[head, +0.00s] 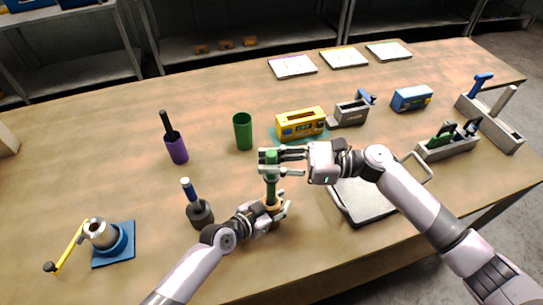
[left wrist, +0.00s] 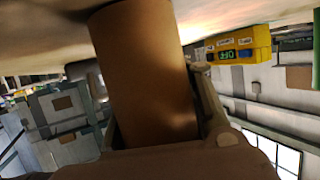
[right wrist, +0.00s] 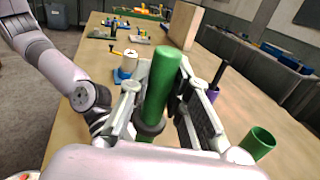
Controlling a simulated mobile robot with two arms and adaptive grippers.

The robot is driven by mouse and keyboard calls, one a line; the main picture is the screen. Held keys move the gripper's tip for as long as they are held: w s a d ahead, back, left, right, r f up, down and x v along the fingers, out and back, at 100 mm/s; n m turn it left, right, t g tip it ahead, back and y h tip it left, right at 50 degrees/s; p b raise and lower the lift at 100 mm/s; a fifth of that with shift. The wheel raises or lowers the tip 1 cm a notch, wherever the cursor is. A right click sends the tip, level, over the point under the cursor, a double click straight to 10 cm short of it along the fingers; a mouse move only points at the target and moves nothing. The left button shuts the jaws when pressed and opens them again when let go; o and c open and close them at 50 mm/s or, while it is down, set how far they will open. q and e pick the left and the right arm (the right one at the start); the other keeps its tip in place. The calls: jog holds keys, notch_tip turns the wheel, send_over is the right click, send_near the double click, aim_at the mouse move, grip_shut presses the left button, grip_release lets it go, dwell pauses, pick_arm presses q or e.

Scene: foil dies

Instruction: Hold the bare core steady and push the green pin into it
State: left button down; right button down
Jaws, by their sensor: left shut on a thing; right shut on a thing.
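The bare core (head: 275,219) is a tan-brown cylinder standing upright on the table at centre front. My left gripper (head: 277,208) is shut around it from the left. In the left wrist view the core (left wrist: 145,70) fills the space between the fingers. The green pin (head: 271,188) is upright above the core, in line with it. My right gripper (head: 270,162) is shut on its upper part. In the right wrist view the pin (right wrist: 163,85) stands between the fingers, with a dark ring round its lower part. The join of pin and core is too small to judge.
A dark grey piece with a blue pin (head: 199,211) stands close left of my left gripper. A purple piece (head: 176,149) and a green cup (head: 242,130) stand behind. A yellow device (head: 300,122) is further back. A tray (head: 345,212) lies under my right arm.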

aim_at(272, 184)
pick_arm(q)
jog(key=shift+d+r, duration=0.1)
jog(key=shift+r, duration=0.15)
pick_arm(e)
jog(key=shift+s+d+f, duration=0.1)
jog(key=shift+s+f, duration=0.05)
jog(key=shift+f, duration=2.55)
pick_arm(q)
jog(key=shift+s+d, duration=0.15)
pick_arm(e)
jog(key=shift+s+d+f, duration=0.1)
jog(key=shift+s+f, duration=0.05)
jog(key=shift+f, duration=1)
pick_arm(q)
jog(key=shift+w+a+f, duration=0.25)
jog(key=shift+w+a, duration=0.05)
pick_arm(e)
jog(key=shift+w+f, duration=0.15)
jog(key=shift+w, duration=0.2)
pick_arm(q)
jog(key=shift+a, duration=0.1)
jog(key=shift+s, duration=0.15)
pick_arm(e)
jog(key=shift+s+r, duration=0.15)
jog(key=shift+r, duration=0.1)
